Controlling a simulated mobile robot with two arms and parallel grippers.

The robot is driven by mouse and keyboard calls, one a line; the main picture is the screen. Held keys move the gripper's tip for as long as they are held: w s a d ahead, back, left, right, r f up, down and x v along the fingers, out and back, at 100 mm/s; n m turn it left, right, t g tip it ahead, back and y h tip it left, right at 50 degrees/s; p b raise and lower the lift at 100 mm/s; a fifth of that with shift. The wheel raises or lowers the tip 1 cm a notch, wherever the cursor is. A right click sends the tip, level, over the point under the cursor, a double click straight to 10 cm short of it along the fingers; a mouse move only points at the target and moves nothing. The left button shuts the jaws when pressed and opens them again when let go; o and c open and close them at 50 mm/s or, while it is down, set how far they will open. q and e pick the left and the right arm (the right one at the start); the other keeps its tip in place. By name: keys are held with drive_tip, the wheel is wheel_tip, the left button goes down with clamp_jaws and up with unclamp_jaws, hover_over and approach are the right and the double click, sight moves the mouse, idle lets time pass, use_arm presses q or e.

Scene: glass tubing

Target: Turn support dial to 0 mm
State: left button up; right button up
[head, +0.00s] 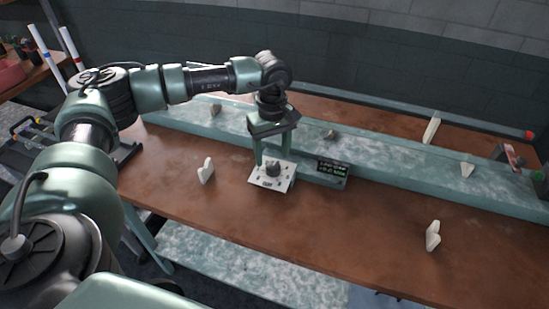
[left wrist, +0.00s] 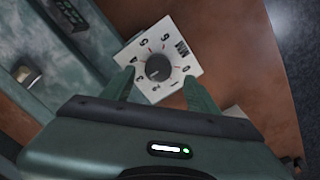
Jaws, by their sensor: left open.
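The support dial is a dark round knob (head: 273,169) on a white plate (head: 257,182) lying on the brown bench. In the left wrist view the knob (left wrist: 158,67) sits on the white plate (left wrist: 150,32), with numerals and "MM" printed around it. I cannot tell for sure which numeral the knob points to. My left gripper (head: 274,152) points down over the dial from above. It is open, with its fingers apart on either side of the knob in the left wrist view (left wrist: 159,82). Whether they touch the plate is unclear. My right gripper is out of view.
A small dark display (head: 333,169) with green text, too small to read, stands right of the dial. Pale V-shaped supports stand on the bench, one at left (head: 206,171) and one at right (head: 432,236). A long pale-green rail (head: 400,157) runs behind. The bench front is mostly clear.

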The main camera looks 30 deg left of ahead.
sight(273, 165)
use_arm(q)
wheel_tip(273, 165, down, 3)
drive_tip(key=shift+r, duration=0.15)
drive_tip(key=shift+w+f+p, duration=0.15)
drive_tip(key=shift+f+p, duration=0.15)
drive_tip(key=shift+f, duration=0.4)
clamp_jaws()
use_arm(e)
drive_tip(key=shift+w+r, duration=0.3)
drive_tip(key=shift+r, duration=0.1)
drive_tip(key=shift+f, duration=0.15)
